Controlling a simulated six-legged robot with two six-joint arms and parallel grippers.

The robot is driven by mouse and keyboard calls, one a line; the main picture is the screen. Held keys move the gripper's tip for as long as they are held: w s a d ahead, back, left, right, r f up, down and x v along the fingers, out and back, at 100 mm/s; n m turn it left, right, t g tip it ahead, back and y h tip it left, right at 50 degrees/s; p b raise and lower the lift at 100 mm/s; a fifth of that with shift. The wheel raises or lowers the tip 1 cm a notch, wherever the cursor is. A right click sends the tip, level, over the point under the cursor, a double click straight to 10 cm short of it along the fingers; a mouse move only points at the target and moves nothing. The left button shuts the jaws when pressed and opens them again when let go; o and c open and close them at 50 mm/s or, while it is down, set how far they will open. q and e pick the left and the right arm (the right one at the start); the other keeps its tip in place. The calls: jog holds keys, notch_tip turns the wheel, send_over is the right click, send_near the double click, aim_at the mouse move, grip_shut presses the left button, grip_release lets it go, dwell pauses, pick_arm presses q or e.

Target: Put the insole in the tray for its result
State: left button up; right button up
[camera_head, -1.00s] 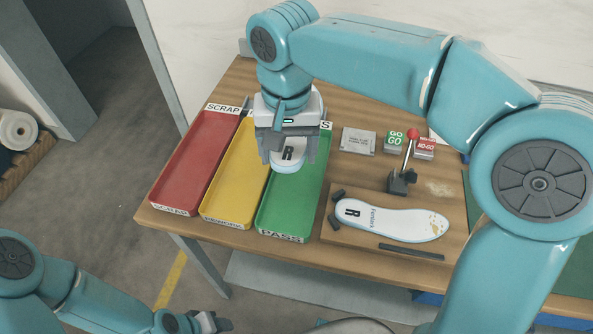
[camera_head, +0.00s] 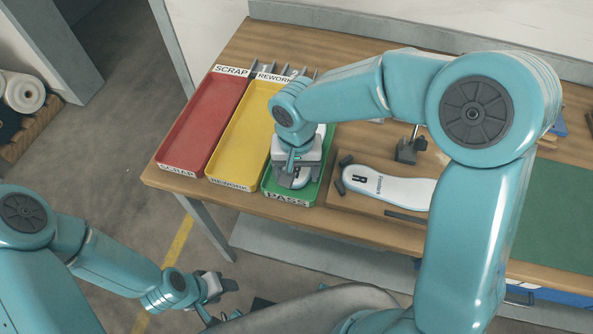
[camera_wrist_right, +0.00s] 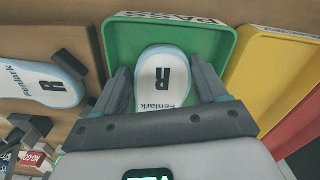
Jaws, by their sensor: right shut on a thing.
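My right gripper (camera_head: 293,178) is over the green PASS tray (camera_head: 270,187), pointing down, shut on a white insole (camera_head: 298,180) marked "R". In the right wrist view the insole (camera_wrist_right: 163,82) lies between the two fingers (camera_wrist_right: 163,92), with its "R" and "Fenlark" lettering visible, over the green tray (camera_wrist_right: 222,62). I cannot tell whether it touches the tray floor. The yellow REWORK tray (camera_head: 238,130) and red SCRAP tray (camera_head: 203,125) are empty, left of the green one. My left gripper (camera_head: 222,286) is low at the lower left, away from the table; its jaw state is unclear.
A second white insole (camera_head: 385,187) marked "R" lies on a wooden board (camera_head: 350,205) right of the green tray, with dark stop blocks around it. A dark clamp stand (camera_head: 408,150) stands behind it. My right arm hides the table behind.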

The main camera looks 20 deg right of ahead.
jog(key=shift+w+f, duration=0.2)
jog(key=shift+f, duration=0.45)
jog(key=shift+s, duration=0.1)
jog(key=o, duration=0.7)
jog(key=shift+f, duration=0.1)
jog(key=shift+o, duration=0.4)
notch_tip(320, 180, up, 12)
jog(key=shift+r, duration=0.2)
